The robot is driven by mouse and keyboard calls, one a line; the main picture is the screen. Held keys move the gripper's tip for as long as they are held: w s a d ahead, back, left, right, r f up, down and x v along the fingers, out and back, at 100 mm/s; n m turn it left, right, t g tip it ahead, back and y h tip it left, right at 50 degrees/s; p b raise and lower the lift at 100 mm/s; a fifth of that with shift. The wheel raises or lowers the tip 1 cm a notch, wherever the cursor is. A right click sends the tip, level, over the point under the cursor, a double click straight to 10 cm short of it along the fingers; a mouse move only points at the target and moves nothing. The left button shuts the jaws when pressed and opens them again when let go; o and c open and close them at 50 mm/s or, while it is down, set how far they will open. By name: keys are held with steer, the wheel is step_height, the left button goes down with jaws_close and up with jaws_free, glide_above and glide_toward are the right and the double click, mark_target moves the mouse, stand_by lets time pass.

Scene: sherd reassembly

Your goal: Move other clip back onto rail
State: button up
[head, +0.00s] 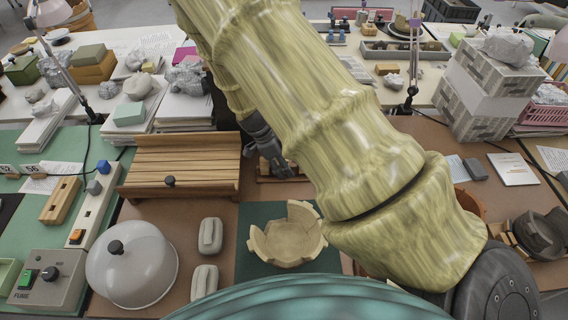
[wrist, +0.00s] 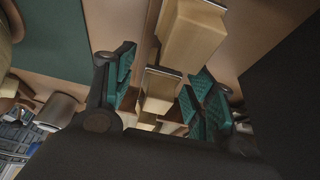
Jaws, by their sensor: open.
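My gripper (wrist: 160,88) is open in the wrist view, its two green-padded fingers apart. A small tan block with a metal-edged top, apparently a clip (wrist: 159,84), lies between the fingers in the picture; I cannot tell whether they touch it. A larger similar tan block (wrist: 192,36) stands just beyond. My arm hides much of that spot.
A broken-rimmed bowl (head: 285,243) sits on a green mat (head: 250,268) nearer me. The slatted wooden stand (head: 185,160) is close left of my gripper. Two pale blocks (head: 210,235) (head: 205,281) and a grey dome (head: 131,265) stand at front left. A dark pot (head: 538,235) is at right.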

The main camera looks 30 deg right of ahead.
steer(key=v, duration=1.2)
steer(key=shift+d, duration=0.1)
